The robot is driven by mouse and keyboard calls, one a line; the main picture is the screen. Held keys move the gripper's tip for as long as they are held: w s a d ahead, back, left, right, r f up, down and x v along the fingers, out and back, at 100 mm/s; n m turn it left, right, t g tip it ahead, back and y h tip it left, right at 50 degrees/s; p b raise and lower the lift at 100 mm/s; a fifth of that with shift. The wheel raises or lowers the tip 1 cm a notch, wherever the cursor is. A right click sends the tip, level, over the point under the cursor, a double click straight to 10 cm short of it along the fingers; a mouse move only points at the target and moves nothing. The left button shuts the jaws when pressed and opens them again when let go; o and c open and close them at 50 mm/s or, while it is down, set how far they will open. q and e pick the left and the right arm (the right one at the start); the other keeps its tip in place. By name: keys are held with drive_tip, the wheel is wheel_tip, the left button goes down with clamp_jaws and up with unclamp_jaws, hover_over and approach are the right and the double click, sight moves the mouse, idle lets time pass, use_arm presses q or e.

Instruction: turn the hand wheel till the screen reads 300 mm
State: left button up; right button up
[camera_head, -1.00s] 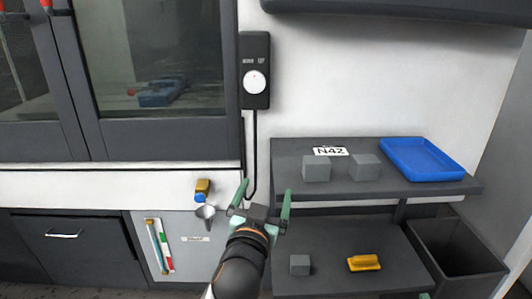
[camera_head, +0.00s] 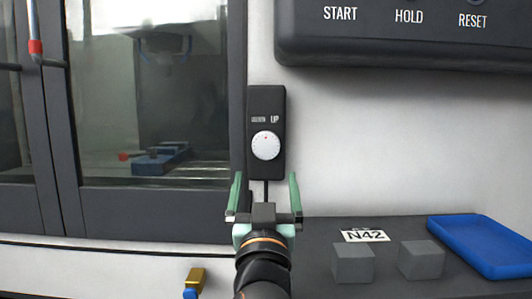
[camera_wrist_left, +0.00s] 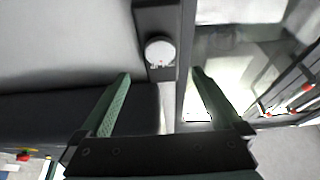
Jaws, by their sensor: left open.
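The hand wheel (camera_head: 265,146) is a round white dial with a small red mark near its top. It sits on a tall black box (camera_head: 280,105) on the white wall, under small lettering that includes "UP". It also shows in the left wrist view (camera_wrist_left: 160,51), just beyond the fingertips. My left gripper (camera_head: 265,178) is open and empty, its green fingers spread wide. In the head view it is just below the wheel, with no contact visible. No screen with a reading in mm shows. My right gripper is out of view.
A dark panel (camera_head: 400,45) marked START, HOLD and RESET juts out at top right. A glazed cabinet door (camera_head: 145,110) is on the left. Below right, a dark shelf (camera_head: 310,235) holds two grey cubes (camera_head: 353,264) and a blue tray (camera_head: 480,245).

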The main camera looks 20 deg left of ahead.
sight(266, 148)
use_arm(q)
drive_tip(key=x, duration=1)
drive_tip(key=shift+w+a+f+b, duration=0.1)
drive_tip(key=shift+w+b, duration=0.05)
drive_tip(key=shift+b, duration=0.15)
drive_tip(key=shift+c, duration=0.4)
